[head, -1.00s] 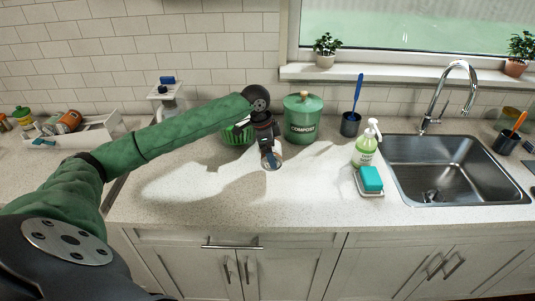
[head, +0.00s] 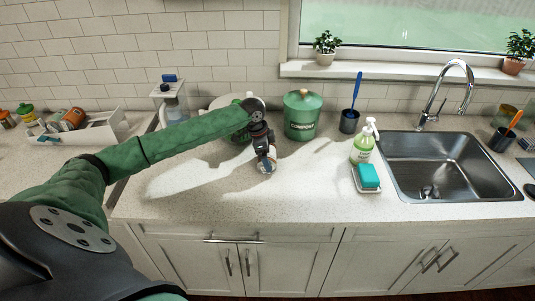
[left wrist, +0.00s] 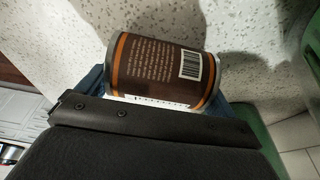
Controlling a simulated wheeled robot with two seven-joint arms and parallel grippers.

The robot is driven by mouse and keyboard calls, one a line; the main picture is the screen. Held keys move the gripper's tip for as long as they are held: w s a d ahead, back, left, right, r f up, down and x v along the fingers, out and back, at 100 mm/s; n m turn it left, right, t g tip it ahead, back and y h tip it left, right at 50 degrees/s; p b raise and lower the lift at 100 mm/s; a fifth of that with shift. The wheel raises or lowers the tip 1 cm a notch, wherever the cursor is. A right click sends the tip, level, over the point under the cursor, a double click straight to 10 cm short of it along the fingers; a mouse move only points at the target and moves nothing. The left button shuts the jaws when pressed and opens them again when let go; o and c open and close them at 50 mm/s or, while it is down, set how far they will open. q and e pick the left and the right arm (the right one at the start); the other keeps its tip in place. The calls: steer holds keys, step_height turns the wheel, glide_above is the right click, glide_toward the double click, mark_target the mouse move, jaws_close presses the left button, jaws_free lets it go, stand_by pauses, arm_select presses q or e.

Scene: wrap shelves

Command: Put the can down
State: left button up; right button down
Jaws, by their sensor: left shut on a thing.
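The can (left wrist: 160,65) has a brown label with orange bands, white print and a barcode, and lies across the jaws in the left wrist view. In the head view only a small part of the can (head: 267,166) shows below my left gripper (head: 265,155). My left gripper is shut on it, over the counter in front of the compost bin. I cannot tell whether the can touches the counter. My right gripper is not in view.
The counter (head: 200,190) is clear in front and to the right of the gripper. A green compost bin (head: 302,115) stands just behind right. A soap bottle (head: 364,143), a teal sponge (head: 368,176) and the sink (head: 450,165) are farther right. A white caddy (head: 95,135) is at left.

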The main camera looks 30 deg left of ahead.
arm_select(q)
steer(key=o, duration=0.9)
steer(key=shift+f, duration=0.1)
steer(key=shift+o, duration=0.5)
